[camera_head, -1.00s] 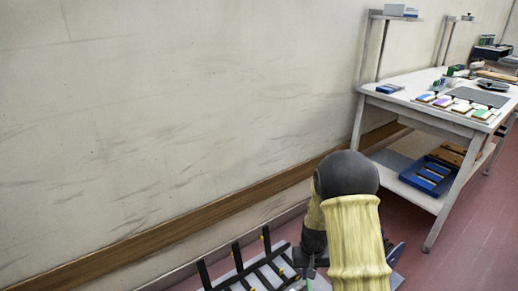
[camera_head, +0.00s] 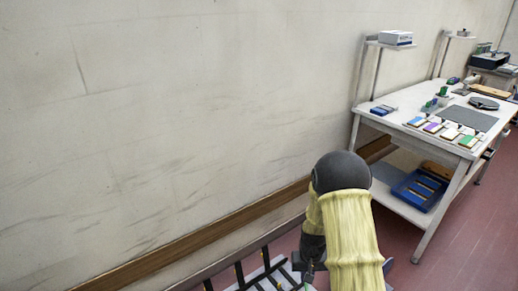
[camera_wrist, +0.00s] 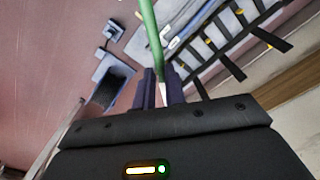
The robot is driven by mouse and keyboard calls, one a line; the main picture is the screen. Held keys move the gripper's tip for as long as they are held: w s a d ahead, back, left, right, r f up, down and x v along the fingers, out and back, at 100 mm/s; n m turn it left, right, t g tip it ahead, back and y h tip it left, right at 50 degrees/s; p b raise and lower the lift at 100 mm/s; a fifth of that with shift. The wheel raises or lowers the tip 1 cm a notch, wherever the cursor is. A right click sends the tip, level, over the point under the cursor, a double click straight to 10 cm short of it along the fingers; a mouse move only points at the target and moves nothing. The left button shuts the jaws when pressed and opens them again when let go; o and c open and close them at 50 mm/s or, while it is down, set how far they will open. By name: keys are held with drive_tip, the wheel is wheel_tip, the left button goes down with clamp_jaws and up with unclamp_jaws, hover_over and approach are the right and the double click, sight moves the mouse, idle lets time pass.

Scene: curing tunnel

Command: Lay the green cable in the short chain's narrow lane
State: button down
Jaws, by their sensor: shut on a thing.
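In the wrist view my gripper (camera_wrist: 162,88) has its two dark fingers close together on the green cable (camera_wrist: 150,32). The cable runs from the fingertips up to the top edge of the picture. A pale chain-like frame with black crossbars and yellow tips (camera_wrist: 228,64) lies beyond the fingers, to the right. Its lanes are cut by the picture edge, and I cannot tell which is narrow. In the head view the frame (camera_head: 240,275) shows at the bottom edge, partly hidden by my arm. The cable appears held above or beside it; contact is unclear.
A wooden rail (camera_head: 220,228) runs along the wall beside the frame. A white bench (camera_head: 400,108) with coloured cards and a grey mat stands at the right, a blue tray (camera_head: 415,190) on its lower shelf. Red floor (camera_head: 395,240) is open before it.

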wheel_tip(320, 180, up, 12)
drive_tip(key=s+p, duration=0.1)
drive_tip(key=p, duration=1.4)
drive_tip(key=shift+r, duration=0.25)
drive_tip(key=shift+s, duration=0.1)
idle(0.4)
